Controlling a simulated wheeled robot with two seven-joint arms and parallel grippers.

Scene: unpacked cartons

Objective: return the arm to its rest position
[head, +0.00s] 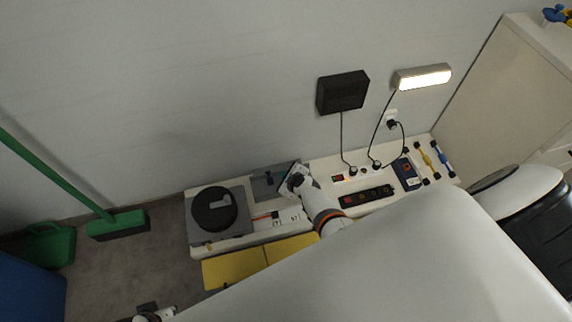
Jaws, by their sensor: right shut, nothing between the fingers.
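My right arm reaches over the bench from the lower middle. Its gripper (294,179) is shut and empty above the middle of the bench, by a grey panel (268,182). The fingertips are small and partly hidden by the wrist. A bit of my left arm (152,316) shows at the bottom edge. Its gripper is too dark and cut off to read.
The white bench (321,168) stands against the wall with a black round device (214,209), a black strip (366,196) and a blue box (406,173). Yellow panels (236,268) lie in front. A lit lamp (423,77) and black box (342,92) hang above. A green broom (117,224) stands left.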

